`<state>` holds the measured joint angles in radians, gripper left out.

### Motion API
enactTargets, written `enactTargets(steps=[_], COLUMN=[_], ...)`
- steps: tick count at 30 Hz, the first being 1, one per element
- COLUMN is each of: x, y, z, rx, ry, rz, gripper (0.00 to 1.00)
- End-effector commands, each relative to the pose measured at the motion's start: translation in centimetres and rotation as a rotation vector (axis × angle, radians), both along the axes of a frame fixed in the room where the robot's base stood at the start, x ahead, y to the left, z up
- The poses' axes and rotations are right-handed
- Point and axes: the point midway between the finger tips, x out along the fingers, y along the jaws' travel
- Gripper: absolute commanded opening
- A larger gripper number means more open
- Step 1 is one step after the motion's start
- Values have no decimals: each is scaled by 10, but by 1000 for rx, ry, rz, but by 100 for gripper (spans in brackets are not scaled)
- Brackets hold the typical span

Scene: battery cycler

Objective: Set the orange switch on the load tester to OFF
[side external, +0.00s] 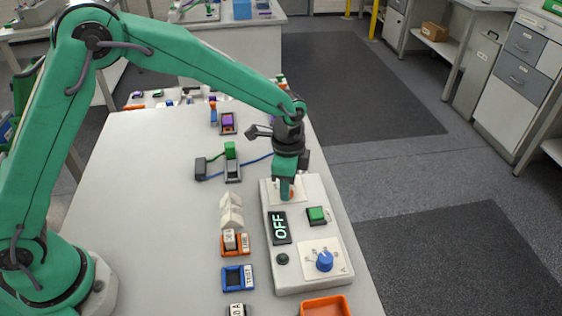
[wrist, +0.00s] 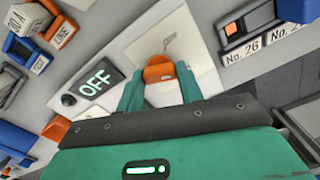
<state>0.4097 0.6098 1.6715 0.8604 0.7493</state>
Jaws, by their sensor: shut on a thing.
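The load tester (side external: 310,272) is a pale box on the bench. The orange switch (wrist: 158,70) stands on a white plate on the tester, between the two green fingers of my gripper (wrist: 160,88). My gripper is shut on the orange switch. In the side external view my gripper (side external: 287,190) points down at the far end of the tester and hides most of the switch. The switch's exact setting is mostly hidden by the fingers.
The tester also carries a green button (side external: 316,214), a blue knob (side external: 324,261) and a small black knob (side external: 282,259). Labelled blue (side external: 232,285) and orange (side external: 231,251) holders stand to its left. An orange tray (side external: 325,306) lies at its near end.

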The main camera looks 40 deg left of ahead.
Motion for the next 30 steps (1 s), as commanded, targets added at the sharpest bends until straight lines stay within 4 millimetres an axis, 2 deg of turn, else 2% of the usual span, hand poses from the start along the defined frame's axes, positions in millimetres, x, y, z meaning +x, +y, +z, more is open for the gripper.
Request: enactTargets(steps=[30], x=[1], y=[0], z=[2], rx=[0], ry=[0], rz=[927], gripper=[14])
